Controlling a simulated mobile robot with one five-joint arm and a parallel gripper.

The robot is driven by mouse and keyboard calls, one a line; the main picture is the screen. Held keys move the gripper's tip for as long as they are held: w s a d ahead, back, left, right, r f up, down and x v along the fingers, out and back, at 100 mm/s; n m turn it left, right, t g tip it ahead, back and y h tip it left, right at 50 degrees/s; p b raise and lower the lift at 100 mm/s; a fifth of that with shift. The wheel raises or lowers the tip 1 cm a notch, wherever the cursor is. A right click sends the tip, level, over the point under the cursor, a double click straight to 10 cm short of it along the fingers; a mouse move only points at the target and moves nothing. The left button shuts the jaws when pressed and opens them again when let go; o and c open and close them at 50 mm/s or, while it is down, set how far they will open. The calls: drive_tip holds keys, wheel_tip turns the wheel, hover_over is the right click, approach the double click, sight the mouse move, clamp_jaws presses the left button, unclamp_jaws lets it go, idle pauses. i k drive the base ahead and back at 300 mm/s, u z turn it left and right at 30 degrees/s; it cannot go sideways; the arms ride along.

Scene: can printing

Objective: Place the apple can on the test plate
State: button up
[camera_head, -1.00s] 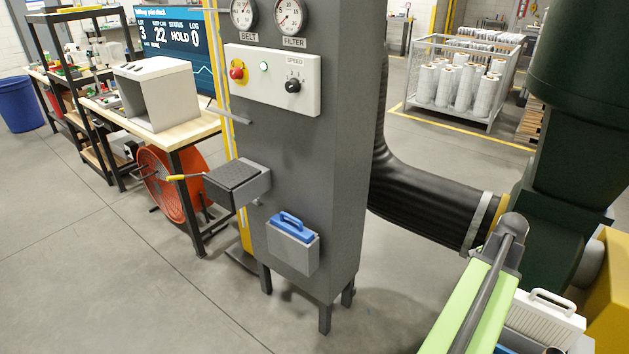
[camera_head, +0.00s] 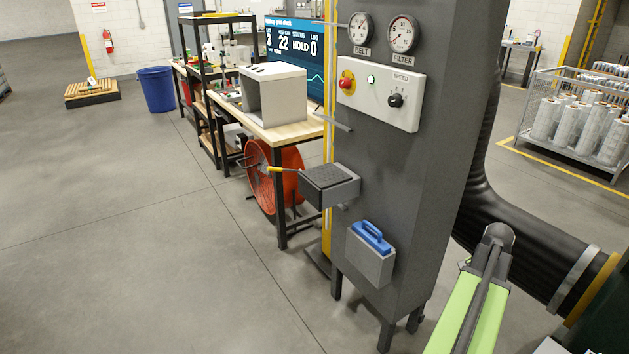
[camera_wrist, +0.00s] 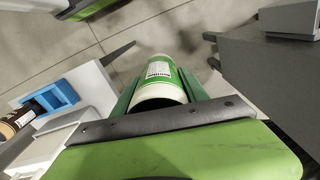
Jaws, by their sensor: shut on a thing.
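My gripper (camera_wrist: 163,72) is shut on a can with a white and green label (camera_wrist: 160,86) in the wrist view. The gripper and can do not show in the head view; only my green arm does, at lower right. A dark flat plate (camera_head: 328,178) sits on a grey bracket on the machine column, with a yellow handle at its left. I cannot tell whether it is the test plate.
A grey machine column (camera_head: 400,180) stands right of centre, with a blue-handled box (camera_head: 370,262) on it. A wooden bench (camera_head: 290,131) bears a white booth (camera_head: 275,92). An orange fan (camera_head: 287,185) is beneath. Open floor lies at left. A black duct (camera_head: 510,228) is at right.

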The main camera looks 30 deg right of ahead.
sight(326, 174)
drive_tip(key=z, duration=0.05)
drive_tip(key=i, duration=1)
drive_tip(key=u, duration=0.1)
